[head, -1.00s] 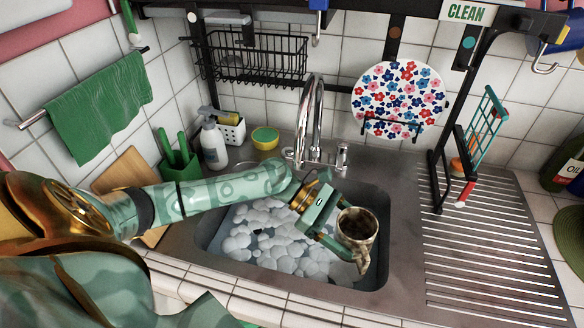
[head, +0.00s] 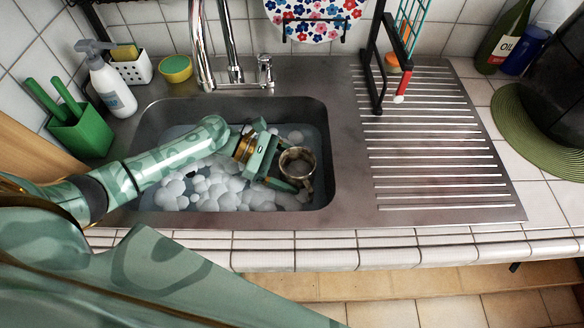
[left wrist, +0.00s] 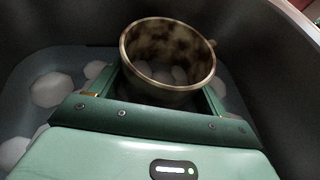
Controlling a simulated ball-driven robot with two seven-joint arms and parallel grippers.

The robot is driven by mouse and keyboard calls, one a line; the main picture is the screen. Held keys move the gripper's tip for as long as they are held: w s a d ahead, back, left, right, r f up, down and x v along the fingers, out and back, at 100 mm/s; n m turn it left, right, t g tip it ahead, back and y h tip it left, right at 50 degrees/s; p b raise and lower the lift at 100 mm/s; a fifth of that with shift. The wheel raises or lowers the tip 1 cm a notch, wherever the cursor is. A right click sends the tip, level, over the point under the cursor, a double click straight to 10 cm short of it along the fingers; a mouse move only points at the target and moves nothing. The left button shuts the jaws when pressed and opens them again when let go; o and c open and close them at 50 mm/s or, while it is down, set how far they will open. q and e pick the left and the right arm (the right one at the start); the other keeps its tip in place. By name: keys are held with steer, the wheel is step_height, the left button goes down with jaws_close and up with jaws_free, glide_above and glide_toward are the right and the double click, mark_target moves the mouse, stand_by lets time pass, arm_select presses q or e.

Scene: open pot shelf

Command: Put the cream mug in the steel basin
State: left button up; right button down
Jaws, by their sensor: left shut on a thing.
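The cream mug (head: 297,163) has brown stains inside and is held upright, its open top facing up. It also shows in the left wrist view (left wrist: 168,85), between the two fingers. My left gripper (head: 287,178) is shut on the mug, inside the steel basin (head: 322,150) near its right wall. In the left wrist view the gripper (left wrist: 165,98) has a finger on each side of the mug. The mug's base is hidden, so I cannot tell whether it touches the water or the basin's bottom. My right gripper is not in view.
Foamy water (head: 213,185) fills the basin's lower part. The tap (head: 230,45) stands behind it. The ribbed drainboard (head: 440,150) to the right is mostly clear, with a black rack post (head: 377,60) at its back. A soap bottle (head: 110,80) and green holder (head: 82,130) stand left.

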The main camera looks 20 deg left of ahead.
arm_select(q)
steer(key=o, duration=1.1)
steer(key=shift+f, duration=0.1)
steer(key=shift+o, duration=0.2)
steer(key=shift+a+r, duration=0.3)
steer(key=p+v, duration=0.1)
steer(key=v, duration=0.6)
